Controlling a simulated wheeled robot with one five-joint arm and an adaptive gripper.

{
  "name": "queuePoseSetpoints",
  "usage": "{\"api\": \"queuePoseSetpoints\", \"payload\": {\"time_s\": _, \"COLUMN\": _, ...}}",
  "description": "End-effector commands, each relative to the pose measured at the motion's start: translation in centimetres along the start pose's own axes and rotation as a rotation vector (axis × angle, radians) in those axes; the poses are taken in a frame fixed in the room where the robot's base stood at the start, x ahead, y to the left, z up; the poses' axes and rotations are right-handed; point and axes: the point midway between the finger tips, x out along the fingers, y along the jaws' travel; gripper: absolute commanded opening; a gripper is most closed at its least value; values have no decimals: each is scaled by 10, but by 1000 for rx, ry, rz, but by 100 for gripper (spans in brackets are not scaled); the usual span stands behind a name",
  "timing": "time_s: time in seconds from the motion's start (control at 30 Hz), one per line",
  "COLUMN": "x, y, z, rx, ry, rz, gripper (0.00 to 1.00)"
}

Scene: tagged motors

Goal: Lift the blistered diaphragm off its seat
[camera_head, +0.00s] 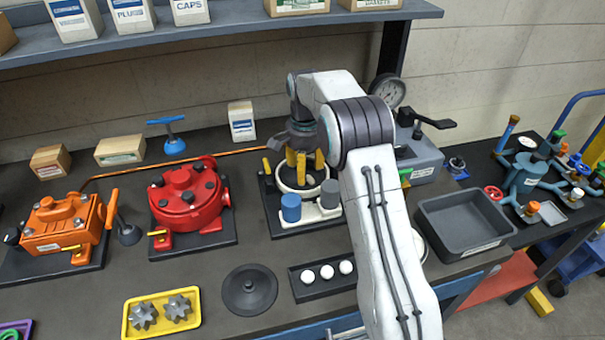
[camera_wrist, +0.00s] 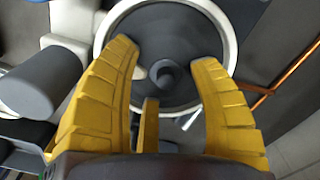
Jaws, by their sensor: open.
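The dark round diaphragm (camera_wrist: 168,28) lies inside a pale ring-shaped seat (camera_wrist: 232,50) in the wrist view, with a raised round knob (camera_wrist: 170,76) at its middle. A small pale patch shows beside the knob. My gripper (camera_wrist: 166,57) is open over the disc, its yellow fingers spread on either side of the knob and not closed on it. In the head view my gripper (camera_head: 303,168) points down into the white round housing (camera_head: 284,186). The fingers and arm hide most of the disc there. I cannot tell whether the fingertips touch it.
A blue cylinder (camera_head: 291,208) and a grey cylinder (camera_head: 330,193) stand at the housing's front. A loose dark disc (camera_head: 249,287) lies on the bench in front. A black tray of white balls (camera_head: 308,293), a red motor (camera_head: 186,198) and an empty grey bin (camera_head: 466,223) are nearby.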

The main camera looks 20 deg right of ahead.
Motion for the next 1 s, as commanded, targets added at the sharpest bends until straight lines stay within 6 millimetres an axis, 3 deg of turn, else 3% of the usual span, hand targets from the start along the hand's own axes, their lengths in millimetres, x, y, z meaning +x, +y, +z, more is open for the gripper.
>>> {"api": "queuePoseSetpoints", "payload": {"time_s": 0.1, "x": 0, "y": 0, "z": 0, "rx": 0, "ry": 0, "rz": 0, "gripper": 58}}
{"api": "queuePoseSetpoints", "payload": {"time_s": 0.73, "x": 0, "y": 0, "z": 0, "rx": 0, "ry": -1, "rz": 1, "gripper": 1}}
{"api": "queuePoseSetpoints", "payload": {"time_s": 1.0, "x": 0, "y": 1, "z": 0, "rx": 1, "ry": -3, "rz": 4, "gripper": 0}}
